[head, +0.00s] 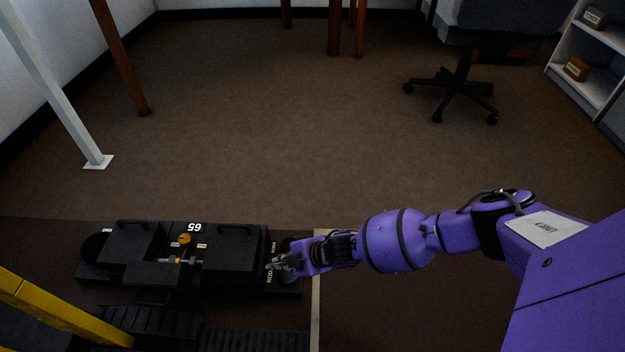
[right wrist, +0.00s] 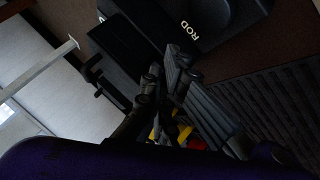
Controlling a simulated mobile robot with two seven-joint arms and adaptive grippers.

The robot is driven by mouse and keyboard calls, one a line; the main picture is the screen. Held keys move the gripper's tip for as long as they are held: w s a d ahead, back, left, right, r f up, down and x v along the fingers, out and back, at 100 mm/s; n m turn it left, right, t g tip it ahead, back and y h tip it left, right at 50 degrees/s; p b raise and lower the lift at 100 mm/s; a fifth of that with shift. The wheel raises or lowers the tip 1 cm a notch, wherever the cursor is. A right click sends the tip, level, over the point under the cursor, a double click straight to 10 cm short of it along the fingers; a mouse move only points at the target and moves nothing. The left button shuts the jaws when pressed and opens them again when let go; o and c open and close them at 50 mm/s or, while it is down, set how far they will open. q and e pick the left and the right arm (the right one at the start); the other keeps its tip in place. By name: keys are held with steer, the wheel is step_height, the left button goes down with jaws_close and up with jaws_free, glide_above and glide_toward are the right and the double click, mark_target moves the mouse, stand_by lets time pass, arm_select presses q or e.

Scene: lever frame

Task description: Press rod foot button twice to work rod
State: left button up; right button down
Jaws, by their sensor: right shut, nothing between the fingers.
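The black lever frame (head: 220,250) lies low on the floor at the lower left of the head view. The white ROD lettering (head: 269,277) is at its right end and also shows in the right wrist view (right wrist: 190,31). A dark round pad beside the lettering, apparently the rod foot button (right wrist: 207,12), is partly cut off by the top edge of the right wrist view. In the head view, my right gripper (head: 274,265) is shut and empty over the frame's right end, close to the lettering and partly hiding the pad. I cannot tell whether it touches the pad. My left gripper is not in view.
Another round dark pad (head: 97,246) is at the frame's left end. A yellow bar (head: 60,308) crosses the lower left, near ribbed black treads (head: 150,322). A white post (head: 60,90), an office chair (head: 460,85) and a shelf (head: 590,65) stand farther back. The brown floor between is clear.

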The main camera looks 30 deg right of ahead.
mark_target(283, 277)
steer(key=f+b, duration=0.2)
steer(key=f, duration=0.1)
steer(key=shift+w+f+b, duration=0.2)
steer(key=shift+f+b, duration=0.1)
steer(key=shift+b, duration=0.05)
steer(key=shift+f, duration=0.4)
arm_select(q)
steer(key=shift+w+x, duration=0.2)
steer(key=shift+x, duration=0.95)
arm_select(e)
steer(key=shift+f, duration=0.6)
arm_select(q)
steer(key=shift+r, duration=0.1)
arm_select(e)
steer(key=shift+a+f, duration=0.1)
steer(key=shift+f, duration=0.05)
steer(key=shift+f, duration=0.25)
steer(key=shift+f, duration=0.9)
steer(key=shift+r+p, duration=1.3)
steer(key=shift+p, duration=0.3)
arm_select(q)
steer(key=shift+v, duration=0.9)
